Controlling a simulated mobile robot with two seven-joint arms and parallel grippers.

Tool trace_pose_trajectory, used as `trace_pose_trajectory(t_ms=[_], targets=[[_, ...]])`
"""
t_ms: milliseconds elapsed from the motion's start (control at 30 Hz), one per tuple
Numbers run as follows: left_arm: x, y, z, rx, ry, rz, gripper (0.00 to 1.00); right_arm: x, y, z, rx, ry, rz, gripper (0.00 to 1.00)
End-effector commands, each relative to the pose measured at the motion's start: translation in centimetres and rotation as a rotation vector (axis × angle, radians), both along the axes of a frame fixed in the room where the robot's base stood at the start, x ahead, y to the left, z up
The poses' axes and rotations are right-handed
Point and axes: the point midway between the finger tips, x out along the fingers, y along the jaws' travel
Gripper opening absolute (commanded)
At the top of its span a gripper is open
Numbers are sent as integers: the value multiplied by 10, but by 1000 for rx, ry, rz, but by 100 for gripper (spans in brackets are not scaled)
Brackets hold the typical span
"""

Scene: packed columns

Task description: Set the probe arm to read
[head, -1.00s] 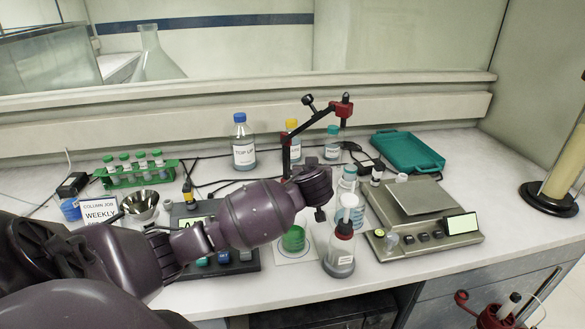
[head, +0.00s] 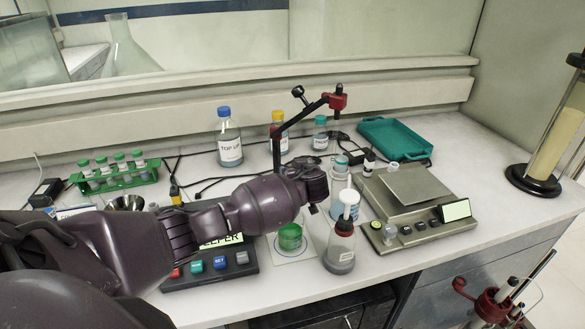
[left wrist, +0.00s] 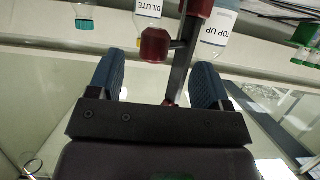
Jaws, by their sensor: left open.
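The probe arm (head: 308,115) is a dark link slanting up from an upright post at the back of the bench to a red joint (head: 337,97), with a black knob (head: 297,91) nearby. My left gripper (head: 314,190) is in front of and below it, its fingers mostly hidden in the head view. In the left wrist view, the open blue fingers (left wrist: 156,62) stand apart either side of a dark bar (left wrist: 184,55) and a round red part (left wrist: 155,45). I cannot tell whether they touch. My right gripper is not in view.
A TOP UP bottle (head: 229,140) stands at the back. A button box (head: 215,262) lies under my arm.

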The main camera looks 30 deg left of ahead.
Motion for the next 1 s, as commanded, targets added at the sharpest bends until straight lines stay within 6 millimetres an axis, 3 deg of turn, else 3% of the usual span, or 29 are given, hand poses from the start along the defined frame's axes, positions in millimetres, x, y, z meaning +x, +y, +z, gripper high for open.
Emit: trace_pose_trajectory(t_ms=[300, 733, 1000], targets=[[18, 22, -11, 1, 1, 1, 72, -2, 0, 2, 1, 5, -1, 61], [22, 26, -14, 0, 0, 0, 72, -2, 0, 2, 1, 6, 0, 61], [21, 26, -14, 0, 0, 0, 32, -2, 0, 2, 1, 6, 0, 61]])
